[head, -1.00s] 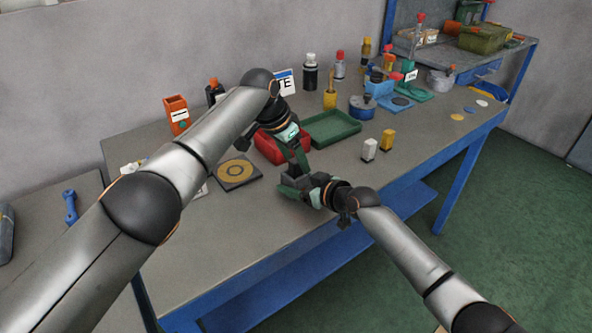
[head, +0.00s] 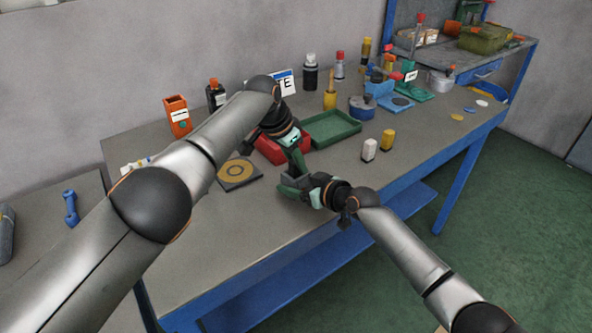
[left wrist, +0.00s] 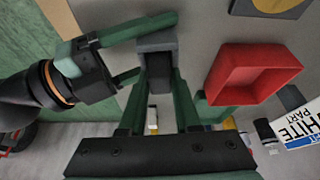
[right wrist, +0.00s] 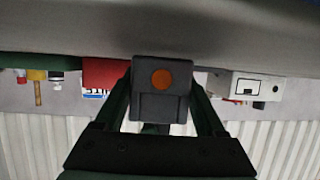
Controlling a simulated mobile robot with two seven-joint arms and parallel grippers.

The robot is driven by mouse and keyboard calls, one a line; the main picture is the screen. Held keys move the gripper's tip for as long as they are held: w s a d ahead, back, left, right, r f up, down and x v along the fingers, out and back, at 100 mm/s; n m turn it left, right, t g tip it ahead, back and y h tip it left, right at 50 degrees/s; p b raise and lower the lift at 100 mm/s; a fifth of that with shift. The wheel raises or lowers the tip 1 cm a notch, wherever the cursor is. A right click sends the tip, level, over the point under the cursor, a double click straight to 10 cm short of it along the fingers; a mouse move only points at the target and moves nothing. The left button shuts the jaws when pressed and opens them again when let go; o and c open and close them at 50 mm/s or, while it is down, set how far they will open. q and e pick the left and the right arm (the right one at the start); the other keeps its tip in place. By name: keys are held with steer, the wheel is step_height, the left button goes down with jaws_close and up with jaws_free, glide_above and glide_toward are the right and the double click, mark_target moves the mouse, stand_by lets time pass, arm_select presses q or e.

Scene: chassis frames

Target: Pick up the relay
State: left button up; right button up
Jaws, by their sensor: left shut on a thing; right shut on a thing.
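A dark grey block, which I take to be the relay (right wrist: 161,82), carries a round orange dot on the face seen in the right wrist view. My right gripper (head: 296,187) is shut on it from the side. My left gripper (head: 297,171) comes down from above and is also shut on it. In the left wrist view the relay (left wrist: 157,48) sits between the left fingertips, with the right gripper's green fingers reaching it from the left. In the head view the two grippers meet above the front of the table, and the fingers mostly hide the relay.
A red bin (head: 268,152) and a green tray (head: 332,127) stand just behind the grippers. White (head: 369,149) and yellow (head: 388,139) small blocks stand to the right. The table's front left is clear.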

mark_target(291, 162)
arm_select(q)
jaws_close()
step_height(291, 162, up, 4)
steer(key=shift+r, duration=0.1)
steer(key=shift+s+a+f, duration=0.1)
steer(key=shift+a+f, duration=0.05)
steer(key=shift+f, duration=0.2)
steer(key=shift+s+a, duration=0.3)
steer(key=shift+a, duration=0.15)
steer(key=s+a, duration=1.1)
steer(key=a, duration=0.1)
steer(key=shift+a, duration=0.15)
arm_select(e)
steer(key=o, duration=1.5)
steer(key=shift+c, duration=0.2)
steer(key=shift+s+d, duration=0.1)
